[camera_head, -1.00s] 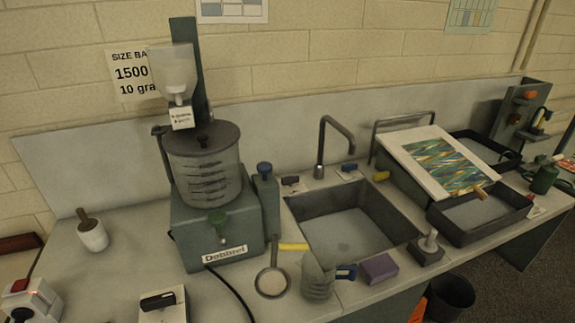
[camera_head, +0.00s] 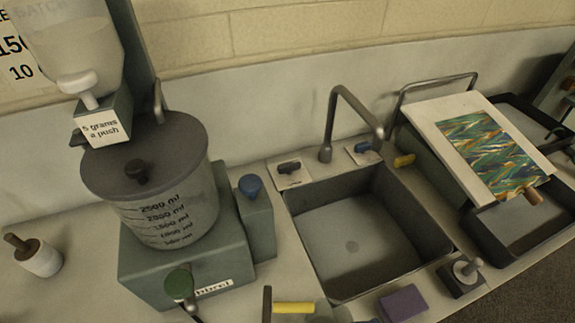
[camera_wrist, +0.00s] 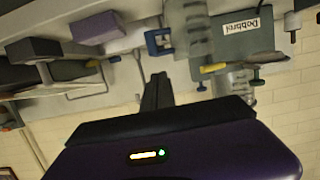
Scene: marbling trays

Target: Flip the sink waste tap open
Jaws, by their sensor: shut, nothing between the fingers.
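The grey sink (camera_head: 355,245) is set in the worktop, with a bent spout (camera_head: 330,125) behind it. A dark-handled tap (camera_head: 289,168) on a pale plate sits at the sink's back left corner, its label too small to read. A blue-handled tap (camera_head: 363,148) sits right of the spout, and a yellow handle (camera_head: 403,160) further right. I cannot tell for sure which is the waste tap. My gripper shows only in the wrist view (camera_wrist: 157,88), shut and empty, apart from any tap.
A mixer with a clear vessel (camera_head: 170,210) stands left of the sink. A purple block (camera_head: 404,303) and a dark block with a knobbed post (camera_head: 464,275) line the front edge. A marbled sheet on a board (camera_head: 485,150) leans at the right. The sink basin is empty.

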